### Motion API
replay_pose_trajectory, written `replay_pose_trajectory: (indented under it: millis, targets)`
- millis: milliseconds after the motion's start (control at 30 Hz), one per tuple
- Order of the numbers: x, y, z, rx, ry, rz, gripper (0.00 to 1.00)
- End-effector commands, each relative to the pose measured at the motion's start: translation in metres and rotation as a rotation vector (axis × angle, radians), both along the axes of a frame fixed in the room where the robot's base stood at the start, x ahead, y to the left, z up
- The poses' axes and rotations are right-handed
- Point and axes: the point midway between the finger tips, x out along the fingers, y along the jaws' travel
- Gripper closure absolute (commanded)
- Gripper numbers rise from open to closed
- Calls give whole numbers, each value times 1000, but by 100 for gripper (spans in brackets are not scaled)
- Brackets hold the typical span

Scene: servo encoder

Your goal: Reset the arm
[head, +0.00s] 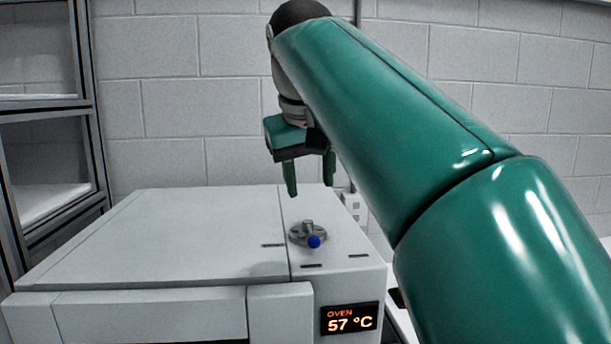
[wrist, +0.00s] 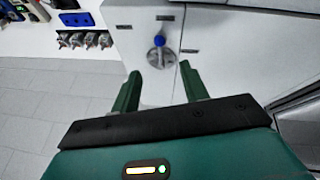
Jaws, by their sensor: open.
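My gripper (head: 310,180) is open and empty, with its green fingers pointing down above the white oven (head: 170,235). A grey round dial (head: 307,231) with a blue ball (head: 314,242) on it sits on the oven's top, below the gripper and apart from it. In the wrist view my gripper (wrist: 160,85) shows its two fingers spread, with the grey dial (wrist: 155,58) and blue ball (wrist: 159,41) beyond the fingertips. The oven's display (head: 350,318) reads 57 °C. Short dark marks lie around the dial.
A metal-framed shelf (head: 45,130) stands at the left. A white block wall (head: 200,90) is behind the oven. In the wrist view, several small grey devices (wrist: 85,40) stand at the upper left, and grey tiled floor (wrist: 50,100) lies below them.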

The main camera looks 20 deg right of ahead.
Motion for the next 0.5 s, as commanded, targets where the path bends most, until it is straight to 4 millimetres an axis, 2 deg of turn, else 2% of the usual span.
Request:
replay_pose_trajectory:
  millis: [367, 500]
  targets:
    - [0, 0, -1, 0, -1, 1, 55]
    - [-7, 3, -12, 3, -4, 9, 55]
